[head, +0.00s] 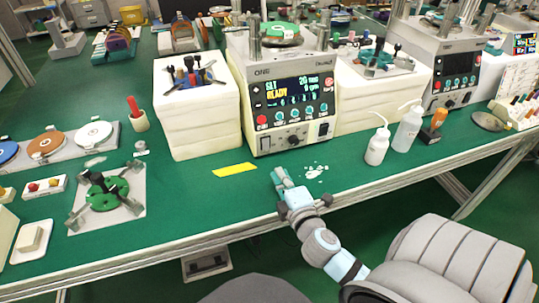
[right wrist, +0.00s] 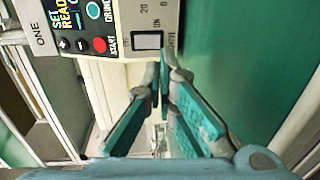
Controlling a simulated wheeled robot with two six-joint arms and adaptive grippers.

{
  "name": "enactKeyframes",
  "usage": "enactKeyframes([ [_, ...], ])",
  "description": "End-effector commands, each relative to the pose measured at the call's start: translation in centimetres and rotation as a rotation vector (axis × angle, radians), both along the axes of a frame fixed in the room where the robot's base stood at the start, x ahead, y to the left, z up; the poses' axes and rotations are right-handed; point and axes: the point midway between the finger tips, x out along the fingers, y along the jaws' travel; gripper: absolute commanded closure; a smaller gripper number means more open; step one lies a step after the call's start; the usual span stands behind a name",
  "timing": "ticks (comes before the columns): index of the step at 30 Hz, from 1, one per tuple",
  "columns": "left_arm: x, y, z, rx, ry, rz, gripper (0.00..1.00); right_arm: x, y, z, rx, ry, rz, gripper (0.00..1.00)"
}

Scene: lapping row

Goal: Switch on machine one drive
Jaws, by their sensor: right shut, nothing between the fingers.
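Machine one (head: 290,112) is a white and grey lapping machine marked ONE. Its lit display (head: 292,90) reads SET and READY. In the right wrist view, turned on its side, its panel shows a pale rocker switch in a black frame (right wrist: 147,41), with lettering ON and DRIVE beside it. My right gripper (head: 279,178) is shut and empty, in front of machine one near the bench's front edge. In the right wrist view its fingertips (right wrist: 161,75) are just short of the switch, seemingly apart from the panel. My left gripper is out of view.
White bottles (head: 377,145) and an orange-handled tool (head: 434,127) stand right of the machine. A yellow strip (head: 233,170) lies on the green bench (head: 190,205). A white block stack (head: 200,120) stands left of the machine. The bench before the panel is mostly clear.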

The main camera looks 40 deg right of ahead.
Motion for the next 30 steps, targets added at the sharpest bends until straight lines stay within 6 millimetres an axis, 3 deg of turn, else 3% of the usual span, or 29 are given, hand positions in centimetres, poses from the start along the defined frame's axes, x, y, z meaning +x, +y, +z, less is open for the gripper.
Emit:
enactKeyframes([
  [6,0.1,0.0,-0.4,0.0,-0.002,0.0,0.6,4.6,-1.6,-0.6,-0.001,-0.003,0.001,1.0],
  [12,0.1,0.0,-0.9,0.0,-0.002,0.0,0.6,7.7,-2.6,-1.1,0.001,0.0,0.0,1.0],
  [18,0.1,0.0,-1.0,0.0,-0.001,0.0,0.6,8.7,-3.0,-1.2,0.001,0.0,0.002,1.0],
  [26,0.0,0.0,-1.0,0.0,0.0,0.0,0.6,8.8,-3.0,-1.2,0.001,0.0,0.002,1.0],
  [30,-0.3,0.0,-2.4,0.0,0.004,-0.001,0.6,9.9,-2.0,-1.8,-0.005,-0.03,0.023,1.0],
])
